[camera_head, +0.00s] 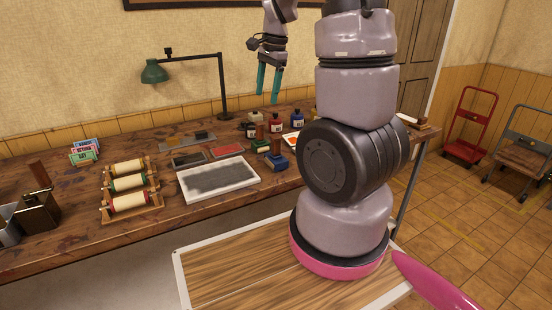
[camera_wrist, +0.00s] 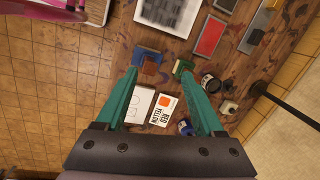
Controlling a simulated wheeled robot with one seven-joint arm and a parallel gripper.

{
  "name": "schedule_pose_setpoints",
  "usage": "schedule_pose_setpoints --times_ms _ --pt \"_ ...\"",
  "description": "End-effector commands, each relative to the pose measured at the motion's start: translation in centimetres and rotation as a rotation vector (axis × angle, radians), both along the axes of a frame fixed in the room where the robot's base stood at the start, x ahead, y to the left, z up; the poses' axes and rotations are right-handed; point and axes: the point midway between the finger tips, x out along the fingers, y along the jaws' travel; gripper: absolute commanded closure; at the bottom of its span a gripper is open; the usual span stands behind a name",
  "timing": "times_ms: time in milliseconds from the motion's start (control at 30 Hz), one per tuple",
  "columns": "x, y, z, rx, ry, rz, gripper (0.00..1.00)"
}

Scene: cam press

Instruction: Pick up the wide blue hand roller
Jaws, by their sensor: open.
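The wide blue hand roller (camera_head: 278,162) lies on the wooden bench, right of the white-framed dark slab, with its brown handle toward the back. In the wrist view the blue roller (camera_wrist: 146,54) shows just beyond the left fingertip, its brown handle between the fingertip lines. A narrower green hand roller (camera_head: 261,146) lies beside it and shows near the right fingertip in the wrist view (camera_wrist: 183,66). My gripper (camera_head: 268,98) has teal fingers, is open and empty, and hangs above the back of the bench. It also shows in the wrist view (camera_wrist: 160,73).
Ink bottles, red (camera_head: 276,124) and blue (camera_head: 297,119), stand behind the rollers. The white-framed slab (camera_head: 250,182), a rack of rollers (camera_head: 130,185) and a green lamp (camera_head: 155,73) stand to the left.

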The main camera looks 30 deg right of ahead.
Motion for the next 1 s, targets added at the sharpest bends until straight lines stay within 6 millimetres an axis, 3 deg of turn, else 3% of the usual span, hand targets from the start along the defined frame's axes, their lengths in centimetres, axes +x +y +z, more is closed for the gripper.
schedule_pose_setpoints --times_ms 33,200,400,633,1000 --pt "0.7 -0.8 -1.9 -0.018 0.043 -0.048 0.3" --pt "2.1 -3.1 -5.8 -0.069 0.124 -0.19 0.3" --pt "2.6 -4.1 -7.9 -0.097 0.155 -0.247 0.3" --pt "2.5 -4.1 -11.5 -0.096 0.157 -0.25 0.3" --pt "2.0 -4.0 -15.3 -0.095 0.157 -0.248 0.3"
